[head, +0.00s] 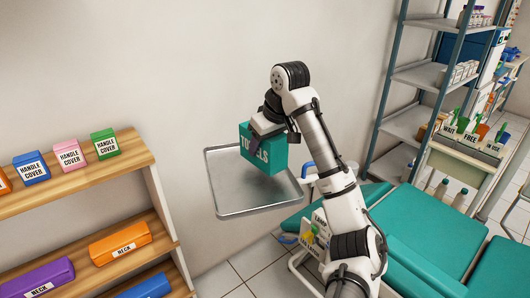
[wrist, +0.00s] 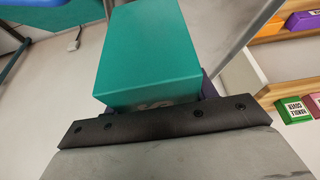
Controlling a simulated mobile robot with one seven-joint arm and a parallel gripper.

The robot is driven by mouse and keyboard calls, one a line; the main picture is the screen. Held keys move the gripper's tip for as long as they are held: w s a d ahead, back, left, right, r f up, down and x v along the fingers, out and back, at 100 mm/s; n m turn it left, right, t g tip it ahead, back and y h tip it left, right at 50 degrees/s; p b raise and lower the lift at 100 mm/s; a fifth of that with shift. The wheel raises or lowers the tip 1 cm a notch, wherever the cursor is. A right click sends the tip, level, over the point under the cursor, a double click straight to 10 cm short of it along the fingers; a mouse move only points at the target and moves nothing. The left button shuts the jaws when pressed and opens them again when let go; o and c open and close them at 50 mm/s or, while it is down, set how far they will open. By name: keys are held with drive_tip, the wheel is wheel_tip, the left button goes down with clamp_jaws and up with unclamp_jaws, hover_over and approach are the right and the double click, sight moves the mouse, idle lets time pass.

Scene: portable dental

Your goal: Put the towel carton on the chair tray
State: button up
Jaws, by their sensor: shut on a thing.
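The towel carton (head: 263,150) is a teal box with white lettering, partly covered by my gripper in the head view. My gripper (head: 268,126) is shut on it from above. The carton also fills the upper middle of the wrist view (wrist: 150,50), held at my gripper (wrist: 155,105). The chair tray (head: 228,203) is a grey metal tray with a raised rim, in the middle of the head view. The carton appears over the tray's back part. I cannot tell whether its underside touches the tray. No other thing shows on the tray.
A wooden shelf (head: 85,180) with several coloured boxes stands at the left. The teal dental chair (head: 415,235) lies at the right below the tray. A metal rack (head: 420,75) with supplies stands behind it. The tray's front part is bare.

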sight(277, 138)
drive_tip(key=shift+f, duration=1.5)
drive_tip(key=shift+f, duration=0.1)
drive_tip(key=o, duration=1.1)
drive_tip(key=v, duration=1.2)
